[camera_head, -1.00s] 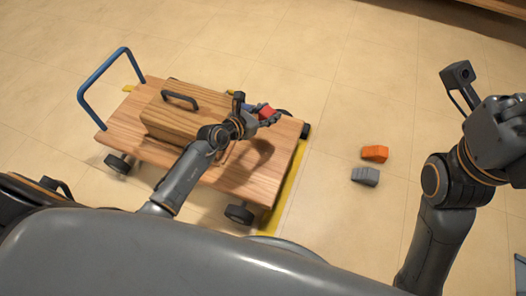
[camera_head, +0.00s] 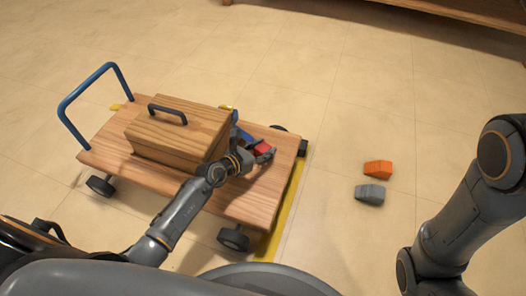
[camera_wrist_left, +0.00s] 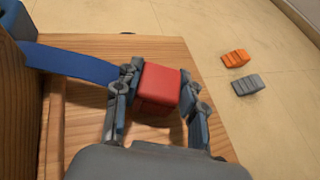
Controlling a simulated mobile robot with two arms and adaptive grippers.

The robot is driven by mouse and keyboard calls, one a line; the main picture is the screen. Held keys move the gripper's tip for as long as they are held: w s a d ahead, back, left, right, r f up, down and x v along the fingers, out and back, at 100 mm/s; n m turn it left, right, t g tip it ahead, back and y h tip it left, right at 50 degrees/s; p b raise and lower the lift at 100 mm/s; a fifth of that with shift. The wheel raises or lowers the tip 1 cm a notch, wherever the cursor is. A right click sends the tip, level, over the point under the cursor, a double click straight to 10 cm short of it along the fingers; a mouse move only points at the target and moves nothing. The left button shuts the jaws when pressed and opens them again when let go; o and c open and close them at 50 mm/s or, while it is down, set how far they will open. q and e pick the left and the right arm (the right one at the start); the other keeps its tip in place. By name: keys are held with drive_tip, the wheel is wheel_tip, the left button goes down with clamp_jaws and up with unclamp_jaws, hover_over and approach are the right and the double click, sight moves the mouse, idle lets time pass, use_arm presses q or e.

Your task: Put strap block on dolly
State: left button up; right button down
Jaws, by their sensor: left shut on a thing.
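The strap block looks to be the red block (camera_head: 263,148), which also shows in the left wrist view (camera_wrist_left: 158,86). My left gripper (camera_head: 261,153) is shut on it, one finger on each side. The block is over the wooden deck of the dolly (camera_head: 255,200), right of the wooden box; I cannot tell whether it touches the deck. A blue strap (camera_wrist_left: 70,64) runs from the box side toward the left finger; whether it joins the block is hidden. My right arm enters at the right, its gripper out of frame.
The wooden box (camera_head: 178,132) with a dark handle stands on the dolly. The dolly has a blue push bar (camera_head: 65,108) and black wheels. An orange ridged block (camera_head: 378,169) and a grey one (camera_head: 370,194) lie on the floor to the right, with clear floor around them.

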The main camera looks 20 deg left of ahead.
use_arm(q)
drive_tip(key=shift+f, duration=0.1)
drive_tip(key=o, duration=1.1)
drive_tip(key=shift+o, duration=0.2)
